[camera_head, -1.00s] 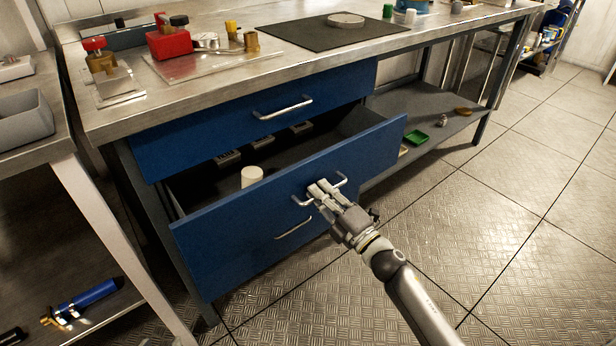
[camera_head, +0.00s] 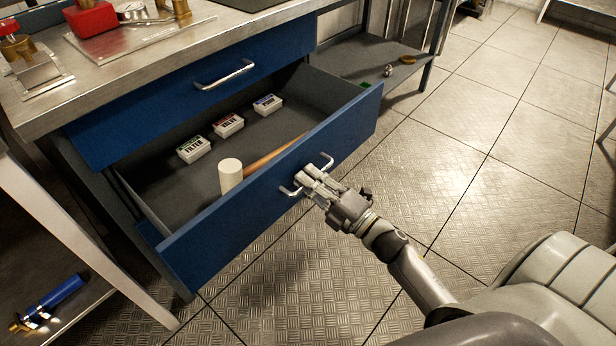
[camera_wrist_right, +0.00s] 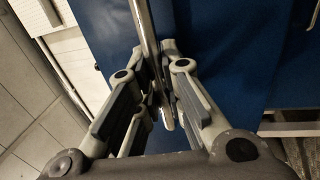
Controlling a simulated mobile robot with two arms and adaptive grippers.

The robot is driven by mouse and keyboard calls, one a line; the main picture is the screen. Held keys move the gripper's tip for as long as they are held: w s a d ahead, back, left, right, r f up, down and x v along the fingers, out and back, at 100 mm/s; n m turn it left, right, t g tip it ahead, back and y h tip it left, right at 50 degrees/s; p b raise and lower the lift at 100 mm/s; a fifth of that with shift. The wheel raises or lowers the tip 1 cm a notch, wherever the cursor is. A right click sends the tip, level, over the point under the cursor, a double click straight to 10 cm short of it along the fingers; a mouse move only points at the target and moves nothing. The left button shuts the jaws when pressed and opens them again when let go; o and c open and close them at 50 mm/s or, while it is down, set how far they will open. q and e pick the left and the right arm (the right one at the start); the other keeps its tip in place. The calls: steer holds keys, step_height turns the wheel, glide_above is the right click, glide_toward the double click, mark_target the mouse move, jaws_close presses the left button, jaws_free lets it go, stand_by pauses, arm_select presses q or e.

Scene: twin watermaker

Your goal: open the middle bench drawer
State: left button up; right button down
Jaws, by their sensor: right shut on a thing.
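The middle bench drawer (camera_head: 225,236) has a blue front and stands pulled well out from the bench in the head view. Inside are a white-headed mallet (camera_head: 230,174) with a wooden handle and three small labelled boxes (camera_head: 228,124). My right gripper (camera_head: 313,183) is shut on the drawer's metal handle (camera_head: 290,191). In the right wrist view the handle bar (camera_wrist_right: 148,35) runs between the fingers (camera_wrist_right: 160,95). My left gripper is not in view.
The blue upper drawer (camera_head: 190,105) is closed under the metal benchtop (camera_head: 215,40). A lower shelf (camera_head: 375,58) lies at the right. Another table's leg (camera_head: 90,245) stands close at left. The tiled floor (camera_head: 480,150) at right is clear.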

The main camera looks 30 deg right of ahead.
steer(key=c, duration=1.5)
jaws_free()
steer(key=shift+c, duration=0.2)
steer(key=v, duration=1.2)
